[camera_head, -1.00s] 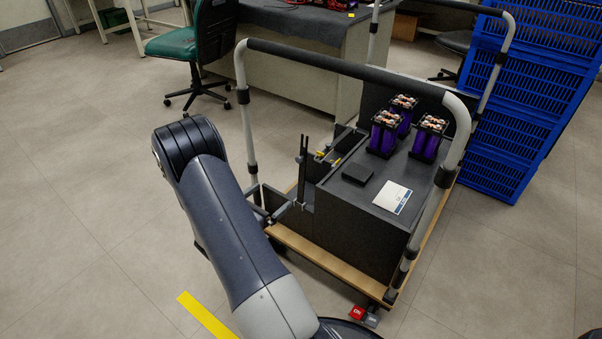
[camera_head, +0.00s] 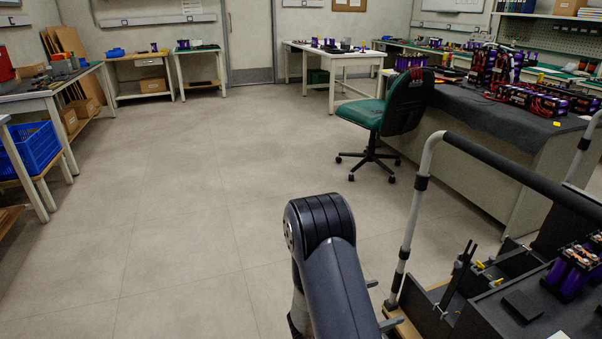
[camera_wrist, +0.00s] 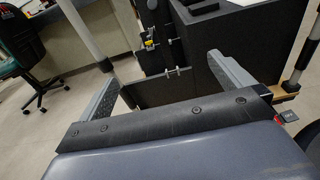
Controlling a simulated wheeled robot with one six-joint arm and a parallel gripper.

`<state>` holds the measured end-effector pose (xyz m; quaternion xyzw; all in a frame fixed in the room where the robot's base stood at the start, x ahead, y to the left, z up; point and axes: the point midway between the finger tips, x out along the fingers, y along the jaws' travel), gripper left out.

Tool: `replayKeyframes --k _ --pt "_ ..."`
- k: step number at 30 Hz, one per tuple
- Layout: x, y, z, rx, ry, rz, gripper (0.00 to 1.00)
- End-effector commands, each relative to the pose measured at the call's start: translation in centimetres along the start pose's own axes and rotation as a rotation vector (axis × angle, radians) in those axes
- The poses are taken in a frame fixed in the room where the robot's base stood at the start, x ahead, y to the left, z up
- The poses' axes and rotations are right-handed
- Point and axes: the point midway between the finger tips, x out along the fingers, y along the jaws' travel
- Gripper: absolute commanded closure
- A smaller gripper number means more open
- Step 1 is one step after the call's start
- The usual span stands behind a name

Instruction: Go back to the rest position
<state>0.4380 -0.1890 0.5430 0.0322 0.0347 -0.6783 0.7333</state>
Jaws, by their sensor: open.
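My gripper (camera_wrist: 163,72) is open in the wrist view. Its two grey fingers stand well apart with nothing held between them. Beyond the fingers is the dark side of the trolley's box (camera_wrist: 252,40). In the head view my arm rises from the bottom middle and hides most of the gripper. The trolley with its black handrail (camera_head: 510,174) stands at the lower right, partly cut off. On it are purple battery cells (camera_head: 570,272) and a small flat black block (camera_head: 522,306).
A green office chair (camera_head: 375,115) stands near a dark-topped workbench (camera_head: 480,104) at right. More benches line the far wall, and a bench with a blue crate (camera_head: 36,149) stands at left. The floor (camera_head: 190,210) at left and centre is open.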

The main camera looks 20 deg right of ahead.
Motion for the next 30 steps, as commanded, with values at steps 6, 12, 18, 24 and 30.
replayKeyframes --k 6,12,18,24,30 --pt "0.4 0.0 0.0 0.0 0.0 -0.002 0.0" --pt "2.7 -0.1 0.0 0.0 -0.001 -0.005 0.0" --pt "6.2 -0.1 0.0 0.0 -0.001 -0.005 0.0" --pt "9.4 -0.1 -0.1 0.0 0.0 -0.005 0.0" --pt "7.8 0.1 0.0 -0.002 0.0 0.006 0.0"
